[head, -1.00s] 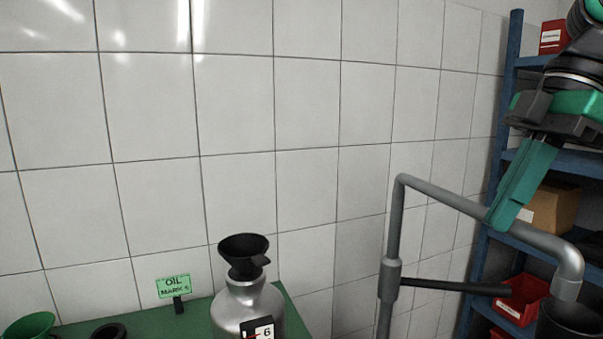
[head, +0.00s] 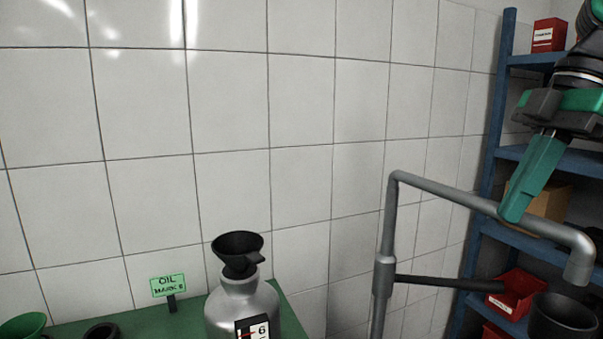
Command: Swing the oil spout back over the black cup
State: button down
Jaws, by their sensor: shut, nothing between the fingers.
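The oil spout (head: 450,197) is a grey pipe on an upright post (head: 383,275). Its downturned mouth (head: 578,268) is above and to the right of the middle of the black cup (head: 563,322), near the cup's far right rim in the picture. The cup stands at the lower right, cut by the frame edge. A black rod (head: 450,283) sticks out from the post towards the cup. My gripper (head: 512,212) is shut and empty, with its green fingers pointing down. The fingertips overlap the pipe's horizontal arm; I cannot tell whether they touch it.
A silver bottle (head: 240,303) with a black funnel (head: 238,250) stands on the green bench (head: 190,325), beside an oil sign (head: 168,286). A green funnel (head: 22,326) is at the far left. A blue shelf (head: 503,75) with a red bin (head: 517,290) stands behind my arm.

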notch_tip(320, 180, up, 10)
jog(key=shift+a, duration=0.2)
dwell(0.6)
jog(key=shift+s, duration=0.1)
dwell(0.4)
